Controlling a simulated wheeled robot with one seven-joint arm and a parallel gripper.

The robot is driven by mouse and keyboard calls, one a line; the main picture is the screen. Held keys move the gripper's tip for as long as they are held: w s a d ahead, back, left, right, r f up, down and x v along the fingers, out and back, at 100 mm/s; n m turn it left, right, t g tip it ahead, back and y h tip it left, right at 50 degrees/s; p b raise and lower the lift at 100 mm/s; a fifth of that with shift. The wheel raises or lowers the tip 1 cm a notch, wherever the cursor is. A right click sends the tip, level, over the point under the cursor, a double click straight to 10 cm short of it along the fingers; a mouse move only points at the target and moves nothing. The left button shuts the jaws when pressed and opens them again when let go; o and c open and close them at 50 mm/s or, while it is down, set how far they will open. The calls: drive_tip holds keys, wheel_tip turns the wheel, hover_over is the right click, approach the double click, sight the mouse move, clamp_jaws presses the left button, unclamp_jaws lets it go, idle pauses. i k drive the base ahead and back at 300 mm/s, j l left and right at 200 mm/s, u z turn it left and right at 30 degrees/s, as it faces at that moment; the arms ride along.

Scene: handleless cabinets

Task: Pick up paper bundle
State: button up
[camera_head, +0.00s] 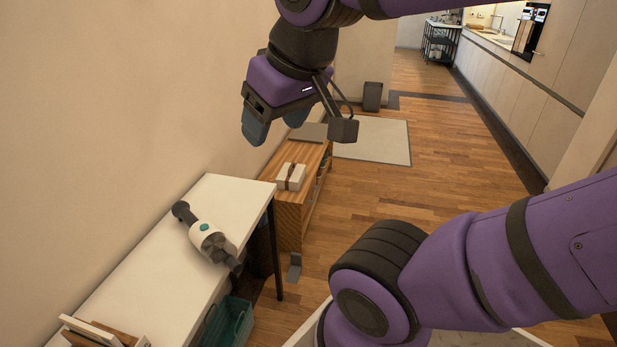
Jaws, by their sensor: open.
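A small white bundle with a brown band around its middle, which looks like the paper bundle (284,184), lies on top of a low wooden cabinet (292,213). My gripper (276,123) is open and empty, with its fingers pointing down. In the head view it appears above and slightly left of the bundle, apart from it. How far above or behind the bundle it is, I cannot tell. The bundle is in plain view and nothing covers it.
A white table (150,262) stands along the left wall, with a white and grey handheld device (207,236) on it. A flat grey item (308,132) lies at the cabinet's far end. A teal bin (229,322) stands below the table. The wooden floor (430,185) to the right is clear.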

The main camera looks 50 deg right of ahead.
sight(291, 177)
drive_tip(key=z, duration=1.15)
drive_tip(key=i+u, duration=0.1)
drive_tip(key=u, duration=0.6)
drive_tip(key=i+l+u, duration=0.35)
drive_tip(key=l+u, duration=0.2)
drive_tip(key=l, duration=0.15)
drive_tip(key=i+l+u, duration=0.1)
drive_tip(key=l+u, duration=0.15)
drive_tip(key=l, duration=0.15)
drive_tip(key=i+l+u, duration=0.1)
drive_tip(key=l+u, duration=0.15)
drive_tip(key=l, duration=0.2)
drive_tip(key=i+l, duration=0.1)
drive_tip(key=l, duration=0.7)
drive_tip(key=i+l+u, duration=0.1)
drive_tip(key=l, duration=0.65)
drive_tip(key=i+l, duration=0.15)
drive_tip(key=l, duration=0.65)
drive_tip(key=u, duration=0.05)
